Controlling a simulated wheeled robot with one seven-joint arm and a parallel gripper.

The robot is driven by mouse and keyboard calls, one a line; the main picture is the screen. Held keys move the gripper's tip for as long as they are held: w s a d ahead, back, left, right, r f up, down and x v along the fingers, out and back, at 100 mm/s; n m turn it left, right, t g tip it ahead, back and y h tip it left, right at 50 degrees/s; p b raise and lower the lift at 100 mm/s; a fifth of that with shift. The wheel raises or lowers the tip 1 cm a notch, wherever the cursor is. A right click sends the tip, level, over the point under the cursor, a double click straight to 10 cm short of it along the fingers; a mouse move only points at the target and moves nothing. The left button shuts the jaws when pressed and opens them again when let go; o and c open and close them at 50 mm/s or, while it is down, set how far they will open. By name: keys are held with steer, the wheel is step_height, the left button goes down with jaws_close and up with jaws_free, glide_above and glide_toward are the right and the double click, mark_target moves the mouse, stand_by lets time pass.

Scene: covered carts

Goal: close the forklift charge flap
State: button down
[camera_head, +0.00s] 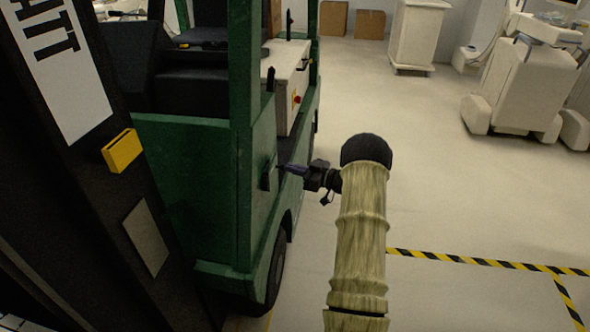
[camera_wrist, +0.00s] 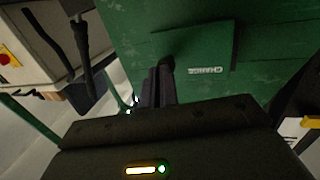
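The green forklift (camera_head: 190,165) stands at the left in the head view. Its charge flap (camera_head: 267,174) is a small green panel on the forklift's side. In the wrist view the flap (camera_wrist: 215,52) bears the word CHARGE, upside down, and has a dark edge along its right. The flap seems to stand a little off the body; how far is unclear. My gripper (camera_head: 284,168) is at the flap, reaching in from the right. In the wrist view its dark fingers (camera_wrist: 160,82) lie together with nothing seen between them, tips at the flap's lower left; contact cannot be told.
A yellow block (camera_head: 122,151) sits on the dark mast at the left. A white box with a red button (camera_head: 291,92) is on the forklift behind the flap. Covered carts (camera_head: 520,90) stand at the back right. The floor right of my arm is clear, with striped tape (camera_head: 480,263).

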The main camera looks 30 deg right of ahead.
steer(key=shift+w+a+r, duration=0.1)
steer(key=shift+r, duration=0.05)
steer(key=w+d+v, duration=0.1)
steer(key=v, duration=0.6)
steer(key=d+v, duration=0.1)
steer(key=v, duration=0.6)
steer(key=shift+w+d+f, duration=0.2)
steer(key=shift+w+d, duration=0.1)
steer(key=shift+w, duration=0.05)
steer(key=shift+w+a, duration=0.1)
steer(key=shift+w, duration=0.1)
